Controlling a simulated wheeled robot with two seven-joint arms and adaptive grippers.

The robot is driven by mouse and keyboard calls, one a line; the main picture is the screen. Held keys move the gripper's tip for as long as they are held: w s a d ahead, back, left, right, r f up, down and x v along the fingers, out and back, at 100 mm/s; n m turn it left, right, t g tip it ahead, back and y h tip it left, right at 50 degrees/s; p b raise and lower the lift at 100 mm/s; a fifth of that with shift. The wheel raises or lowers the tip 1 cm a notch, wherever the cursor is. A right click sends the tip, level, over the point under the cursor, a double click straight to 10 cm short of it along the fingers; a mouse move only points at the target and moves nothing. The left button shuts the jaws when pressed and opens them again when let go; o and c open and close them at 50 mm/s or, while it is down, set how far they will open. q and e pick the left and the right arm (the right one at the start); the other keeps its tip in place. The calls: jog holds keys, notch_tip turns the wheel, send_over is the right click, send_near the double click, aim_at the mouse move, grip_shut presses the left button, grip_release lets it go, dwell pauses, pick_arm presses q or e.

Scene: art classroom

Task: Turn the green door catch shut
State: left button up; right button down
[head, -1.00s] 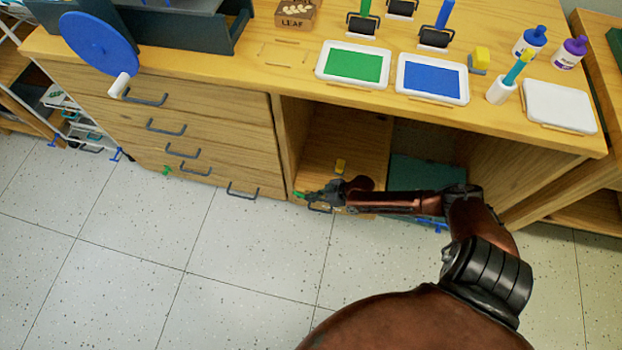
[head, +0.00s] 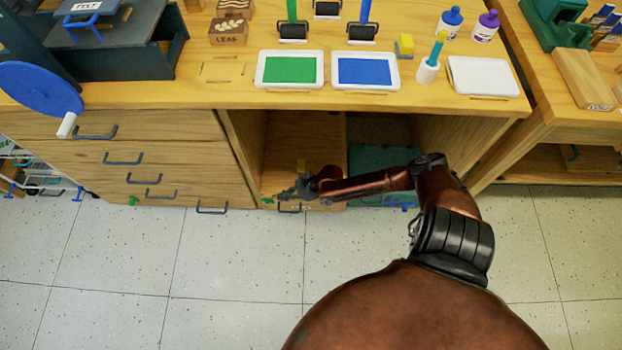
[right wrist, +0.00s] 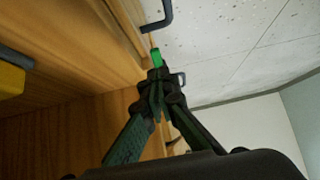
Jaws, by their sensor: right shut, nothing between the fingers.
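The green door catch (head: 267,201) is a small green piece at the lower front of the wooden cabinet, by the left edge of the open compartment. In the right wrist view the green catch (right wrist: 156,57) shows just beyond my fingertips. My right gripper (head: 280,196) is shut and empty. Its fingertips (right wrist: 157,78) are close together at the near end of the catch; I cannot tell if they touch it. The catch's exact turn angle is too small to read. My left gripper is not in view.
Drawers with dark handles (head: 123,159) are left of the compartment. A dark handle (head: 290,210) sits just below my right gripper. Ink trays (head: 289,86) stand on the top. The tiled floor (head: 230,260) in front is clear.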

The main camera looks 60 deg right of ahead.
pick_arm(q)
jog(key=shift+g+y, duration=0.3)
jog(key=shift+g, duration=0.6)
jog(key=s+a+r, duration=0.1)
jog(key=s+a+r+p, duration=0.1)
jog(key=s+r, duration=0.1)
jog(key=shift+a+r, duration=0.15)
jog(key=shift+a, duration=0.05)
pick_arm(e)
jog(key=s+d+r, duration=0.1)
jog(key=s+d, duration=0.3)
jog(key=s, duration=0.4)
jog(key=shift+s+r, duration=0.25)
jog(key=shift+s, duration=0.05)
jog(key=shift+d, duration=0.1)
